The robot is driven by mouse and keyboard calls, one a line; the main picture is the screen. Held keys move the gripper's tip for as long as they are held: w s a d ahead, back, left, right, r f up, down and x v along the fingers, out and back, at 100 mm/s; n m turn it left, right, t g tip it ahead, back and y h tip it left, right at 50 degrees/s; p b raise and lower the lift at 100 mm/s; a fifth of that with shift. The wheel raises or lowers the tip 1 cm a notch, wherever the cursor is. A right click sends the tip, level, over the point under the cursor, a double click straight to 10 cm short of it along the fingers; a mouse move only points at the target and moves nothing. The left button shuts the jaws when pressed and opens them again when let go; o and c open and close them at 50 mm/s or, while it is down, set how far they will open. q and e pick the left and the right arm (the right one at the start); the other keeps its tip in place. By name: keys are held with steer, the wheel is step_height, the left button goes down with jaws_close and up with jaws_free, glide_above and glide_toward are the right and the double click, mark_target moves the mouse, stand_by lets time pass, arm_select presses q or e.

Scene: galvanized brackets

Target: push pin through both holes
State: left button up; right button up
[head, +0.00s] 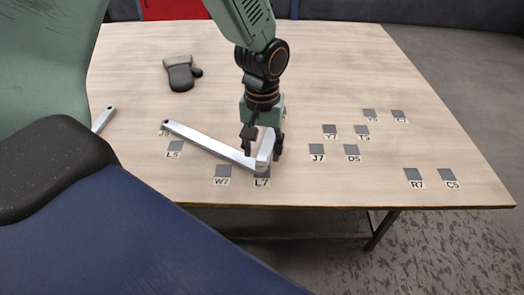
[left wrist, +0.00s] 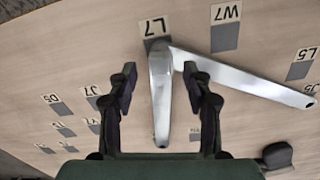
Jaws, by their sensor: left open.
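A long galvanized bracket (head: 208,140) lies flat, slanting toward the L7 mark. A shorter metal piece (head: 265,147) meets its near end by L7; I cannot tell whether they are joined. In the left wrist view the long bracket (left wrist: 245,76) runs right, and the shorter piece (left wrist: 161,100) stretches between the fingers. My left gripper (head: 262,149) is over the shorter piece, with one finger on each side. It is open in the left wrist view (left wrist: 160,80), with gaps beside the metal. I see no pin and cannot make out aligned holes. My right gripper is not in view.
A grey glove (head: 180,75) lies at the back left of the table (head: 330,70). Another metal bar end (head: 104,118) shows at left, partly hidden. Labelled grey squares such as J7 (head: 317,148) and R7 (head: 413,174) lie to the right. The back right is clear.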

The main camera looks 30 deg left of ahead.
arm_select(q)
step_height(320, 180, up, 10)
steer(key=shift+r, duration=0.2)
stand_by(0.7)
